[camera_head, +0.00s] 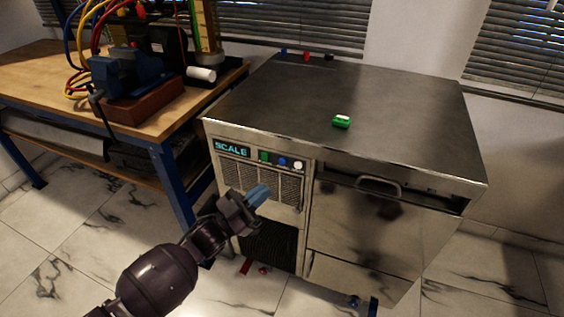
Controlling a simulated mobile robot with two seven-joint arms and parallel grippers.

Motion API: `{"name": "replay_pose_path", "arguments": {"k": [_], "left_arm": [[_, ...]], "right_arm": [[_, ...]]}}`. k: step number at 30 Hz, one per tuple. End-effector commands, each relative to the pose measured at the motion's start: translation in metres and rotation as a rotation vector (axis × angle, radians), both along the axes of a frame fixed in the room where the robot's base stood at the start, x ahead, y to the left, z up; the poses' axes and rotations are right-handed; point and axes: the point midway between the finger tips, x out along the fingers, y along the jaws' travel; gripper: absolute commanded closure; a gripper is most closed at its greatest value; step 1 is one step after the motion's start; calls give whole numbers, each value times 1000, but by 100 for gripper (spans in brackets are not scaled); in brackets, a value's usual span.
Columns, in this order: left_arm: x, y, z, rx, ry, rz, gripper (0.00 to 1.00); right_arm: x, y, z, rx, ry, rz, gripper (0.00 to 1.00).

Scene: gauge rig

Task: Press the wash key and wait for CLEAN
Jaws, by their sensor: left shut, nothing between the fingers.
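A steel machine (385,95) has a front panel at its upper left. Its small display (231,149) reads "SCALE" in cyan letters. Right of the display sit a green key (264,157), a blue key (283,161) and a white key (298,165). Any labels are too small to read, so I cannot tell which is the wash key. My left gripper (260,194) is shut and empty, its blue fingertips in front of the grille, below the keys and apart from them. My right gripper is out of view.
The machine's door handle (379,186) sticks out at the right. A wooden workbench (40,78) with a blue vise (126,72) stands at the left. Small red objects lie on the tiled floor by the machine.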

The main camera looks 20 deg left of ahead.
Motion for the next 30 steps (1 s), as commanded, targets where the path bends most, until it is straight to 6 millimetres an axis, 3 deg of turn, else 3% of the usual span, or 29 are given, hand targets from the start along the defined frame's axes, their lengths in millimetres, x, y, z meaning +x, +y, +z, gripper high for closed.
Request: {"name": "replay_pose_path", "arguments": {"k": [7,18,30], "left_arm": [[29,-1,-5,1,4,0,100],[68,-3,-3,0,4,0,100],[79,-3,0,1,1,0,100]], "right_arm": [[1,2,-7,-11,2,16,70],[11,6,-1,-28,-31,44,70],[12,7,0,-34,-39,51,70]]}}
